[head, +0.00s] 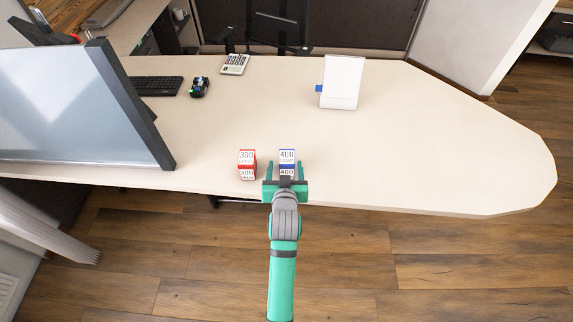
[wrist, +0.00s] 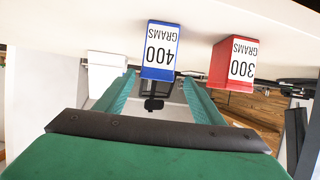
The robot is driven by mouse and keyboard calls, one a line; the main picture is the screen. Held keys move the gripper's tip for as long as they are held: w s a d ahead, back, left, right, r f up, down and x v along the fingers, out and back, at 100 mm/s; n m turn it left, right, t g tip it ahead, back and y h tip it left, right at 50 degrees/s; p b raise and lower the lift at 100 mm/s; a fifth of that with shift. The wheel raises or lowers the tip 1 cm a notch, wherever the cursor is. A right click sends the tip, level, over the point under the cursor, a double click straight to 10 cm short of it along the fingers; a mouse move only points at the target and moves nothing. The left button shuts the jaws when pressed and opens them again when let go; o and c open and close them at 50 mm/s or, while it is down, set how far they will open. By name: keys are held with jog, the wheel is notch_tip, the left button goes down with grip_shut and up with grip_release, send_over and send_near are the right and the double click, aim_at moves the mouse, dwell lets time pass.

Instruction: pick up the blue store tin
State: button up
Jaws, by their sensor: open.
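The blue store tin (head: 287,156) is a small blue box with a white "400 GRAMS" label, on the desk near its front edge. It shows upside down in the wrist view (wrist: 161,50). My gripper (head: 286,170) is open at the desk's front edge, its green fingers apart around or just short of the blue tin. In the wrist view the gripper (wrist: 157,85) has its fingertips to either side of the tin's lower part; I cannot tell whether they touch it.
A red "300 GRAMS" tin (head: 247,164) stands close to the left of the blue one. A monitor (head: 75,105), keyboard (head: 155,86), dark mouse-like item (head: 199,87), calculator (head: 235,64) and white stand (head: 342,82) are on the desk (head: 440,140). The desk's right side is clear.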

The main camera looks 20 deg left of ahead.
aim_at(287, 163)
jog(key=shift+d+x, duration=0.1)
jog(key=shift+x, duration=1.3)
jog(key=shift+d+x, duration=0.15)
jog(key=shift+x, duration=1.25)
jog(key=shift+w+r, duration=0.1)
jog(key=c, duration=1.4)
